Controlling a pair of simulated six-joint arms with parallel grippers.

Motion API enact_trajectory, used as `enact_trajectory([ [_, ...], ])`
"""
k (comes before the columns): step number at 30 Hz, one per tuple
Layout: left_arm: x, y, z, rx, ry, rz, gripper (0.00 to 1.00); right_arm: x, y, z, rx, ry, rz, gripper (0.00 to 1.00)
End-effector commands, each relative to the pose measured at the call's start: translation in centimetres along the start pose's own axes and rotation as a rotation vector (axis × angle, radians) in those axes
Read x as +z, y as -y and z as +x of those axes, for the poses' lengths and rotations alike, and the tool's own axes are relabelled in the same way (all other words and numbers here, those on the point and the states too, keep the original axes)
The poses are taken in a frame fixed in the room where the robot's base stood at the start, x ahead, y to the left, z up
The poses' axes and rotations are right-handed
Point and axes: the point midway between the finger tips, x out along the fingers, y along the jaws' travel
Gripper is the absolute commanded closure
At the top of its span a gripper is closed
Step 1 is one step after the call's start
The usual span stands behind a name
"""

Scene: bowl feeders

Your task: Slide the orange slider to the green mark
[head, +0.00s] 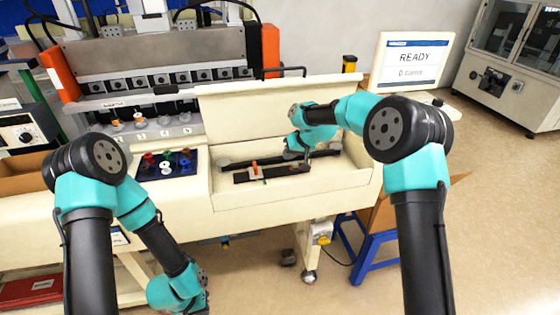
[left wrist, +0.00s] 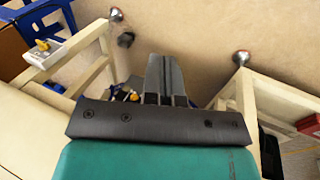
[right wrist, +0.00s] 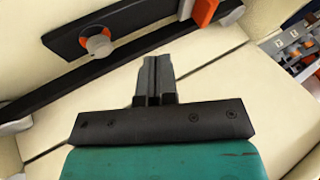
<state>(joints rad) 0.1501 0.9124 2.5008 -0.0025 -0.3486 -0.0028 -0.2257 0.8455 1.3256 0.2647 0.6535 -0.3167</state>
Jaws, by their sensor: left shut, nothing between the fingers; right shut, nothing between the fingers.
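The orange slider (head: 255,168) stands on a short dark rail (head: 272,173) in the cream tray; it sits toward the rail's left end. In the right wrist view the slider (right wrist: 204,12) is at the top edge, partly cut off.
A round grey and orange knob (right wrist: 98,45) sits on the rail. A longer dark bar (right wrist: 110,72) lies parallel to the rail. The tray's raised lid (head: 290,97) stands behind.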

Motion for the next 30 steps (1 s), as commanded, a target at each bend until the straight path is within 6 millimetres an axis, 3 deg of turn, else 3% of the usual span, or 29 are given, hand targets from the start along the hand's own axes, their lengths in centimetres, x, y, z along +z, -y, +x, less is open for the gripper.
enact_trajectory([
  [7,0.0,0.0,0.0,0.000,0.000,0.000,1.00,0.0,0.0,-3.1,0.000,0.000,0.001,1.00],
  [21,-0.3,-0.1,-0.1,0.001,-0.005,-0.001,1.00,0.1,-0.1,-3.5,0.003,0.001,0.000,1.00],
  [26,-3.2,-1.4,-1.4,0.008,-0.044,-0.006,1.00,0.9,-0.6,-4.0,0.028,-0.001,-0.002,1.00],
  [30,-8.1,-3.9,-4.4,0.024,-0.109,-0.016,1.00,2.4,-1.5,-4.8,0.072,-0.004,-0.008,1.00],
])
